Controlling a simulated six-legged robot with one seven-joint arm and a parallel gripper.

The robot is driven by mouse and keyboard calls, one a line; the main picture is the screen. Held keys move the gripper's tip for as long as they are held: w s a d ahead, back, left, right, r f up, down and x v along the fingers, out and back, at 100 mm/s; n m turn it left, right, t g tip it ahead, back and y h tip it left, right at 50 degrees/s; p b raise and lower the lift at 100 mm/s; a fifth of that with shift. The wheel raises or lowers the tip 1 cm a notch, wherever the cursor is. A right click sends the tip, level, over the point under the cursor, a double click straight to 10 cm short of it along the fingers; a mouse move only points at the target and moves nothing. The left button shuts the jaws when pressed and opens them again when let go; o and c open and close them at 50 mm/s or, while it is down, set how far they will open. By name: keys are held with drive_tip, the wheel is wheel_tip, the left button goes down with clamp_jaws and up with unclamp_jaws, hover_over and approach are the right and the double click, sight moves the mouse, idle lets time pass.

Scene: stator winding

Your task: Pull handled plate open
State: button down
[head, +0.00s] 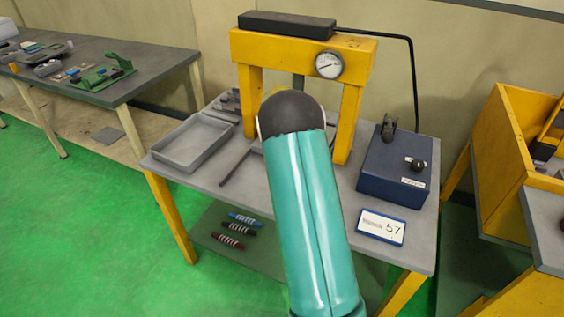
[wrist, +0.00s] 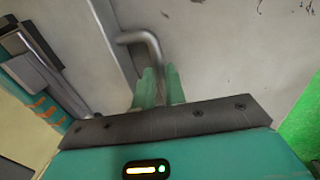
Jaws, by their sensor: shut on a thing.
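In the wrist view the two green fingers of my gripper (wrist: 158,88) are closed around the end of a grey bent-bar handle (wrist: 142,38). The bar bends down from the upper left into the fingers. Behind it lies a flat, pale grey, scuffed surface (wrist: 225,55), which looks like the handled plate. A raised grey strip or edge (wrist: 110,40) runs beside the handle on the left. How far the plate stands open cannot be told. In the head view my teal arm hides the gripper, the handle and the plate.
In the head view a yellow press frame (head: 358,105) with a round gauge (head: 328,65) stands on the grey bench. A grey tray (head: 165,162) lies left, a blue box (head: 385,180) and a label card (head: 381,226) right. Green floor is free at left.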

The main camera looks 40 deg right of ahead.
drive_tip(key=shift+a, duration=0.1)
drive_tip(key=s+a, duration=0.3)
drive_tip(key=a, duration=0.2)
drive_tip(key=s+a, duration=0.3)
drive_tip(key=a, duration=0.3)
drive_tip(key=s+a, duration=0.3)
drive_tip(key=a, duration=0.2)
drive_tip(key=shift+s+a, duration=0.15)
drive_tip(key=shift+s, duration=0.25)
drive_tip(key=c, duration=1.5)
unclamp_jaws()
drive_tip(key=shift+o, duration=0.2)
drive_tip(key=shift+r, duration=0.1)
wheel_tip(320, 180, up, 14)
drive_tip(key=s+a, duration=0.1)
drive_tip(key=a, duration=0.1)
drive_tip(key=shift+s+a+f, duration=0.15)
drive_tip(key=shift+f, duration=0.1)
